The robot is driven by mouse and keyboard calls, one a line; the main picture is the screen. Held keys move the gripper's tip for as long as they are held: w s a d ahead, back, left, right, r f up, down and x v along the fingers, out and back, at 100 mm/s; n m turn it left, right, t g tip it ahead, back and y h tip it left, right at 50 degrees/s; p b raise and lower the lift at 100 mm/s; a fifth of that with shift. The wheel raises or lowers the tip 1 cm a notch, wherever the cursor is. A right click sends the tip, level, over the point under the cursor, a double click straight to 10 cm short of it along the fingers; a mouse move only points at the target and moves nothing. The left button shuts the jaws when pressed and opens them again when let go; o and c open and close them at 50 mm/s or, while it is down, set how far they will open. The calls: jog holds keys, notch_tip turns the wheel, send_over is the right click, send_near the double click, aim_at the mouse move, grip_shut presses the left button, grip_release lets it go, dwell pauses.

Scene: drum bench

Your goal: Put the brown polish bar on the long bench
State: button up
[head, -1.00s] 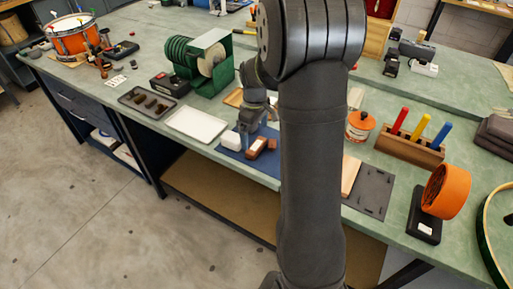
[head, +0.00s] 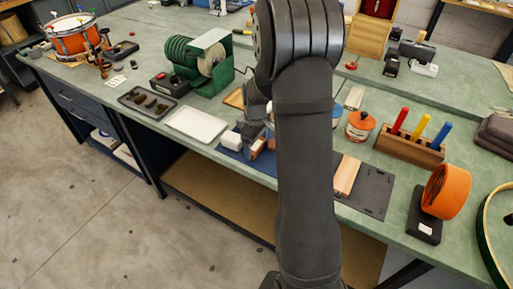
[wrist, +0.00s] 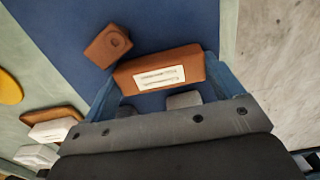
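The brown polish bar (wrist: 160,76) is a reddish-brown block with a white label, on a blue mat (wrist: 165,22). In the wrist view my gripper (wrist: 160,68) has one blue finger at each end of the bar. Both fingertips are very close to it or touching, and I cannot tell whether they grip it. In the head view the bar (head: 257,149) is partly covered by my gripper (head: 256,131). A smaller brown block with a round recess (wrist: 107,45) lies beside the bar. The long bench (head: 120,68) has a green top.
A white block (head: 231,140) is left of the bar. A white tray (head: 197,124), a dark tray with brown pieces (head: 133,96) and a green machine (head: 184,60) stand farther left. An orange tin (head: 360,125) and a wooden rack (head: 410,147) are at right.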

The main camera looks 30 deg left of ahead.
aim_at(256, 144)
jog(key=shift+c, duration=1.4)
jog(key=shift+r, duration=0.25)
notch_tip(256, 144, up, 4)
jog(key=shift+f, duration=0.15)
jog(key=w+d+r, duration=0.2)
jog(key=d+r, duration=0.5)
jog(key=d, duration=0.5)
jog(key=w+d+f+m, duration=0.1)
jog(key=w+d+m, duration=0.1)
jog(key=d+m, duration=0.1)
jog(key=w+d+f+m, duration=0.1)
jog(key=w+d+m, duration=0.1)
jog(key=d+m, duration=0.1)
jog(key=w+d+f+m, duration=0.1)
jog(key=w+d+m, duration=0.2)
jog(key=d, duration=0.1)
jog(key=shift+d+f, duration=0.35)
jog(key=shift+f, duration=0.05)
jog(key=w+d+f+m, duration=0.1)
jog(key=d+m, duration=0.2)
jog(key=w+d+f+m, duration=0.1)
jog(key=d+m, duration=0.2)
jog(key=d, duration=0.1)
jog(key=w+d+f+m, duration=0.1)
jog(key=d+m, duration=0.2)
jog(key=d, duration=0.1)
jog(key=shift+w+d+f, duration=0.15)
jog(key=shift+d+f, duration=0.05)
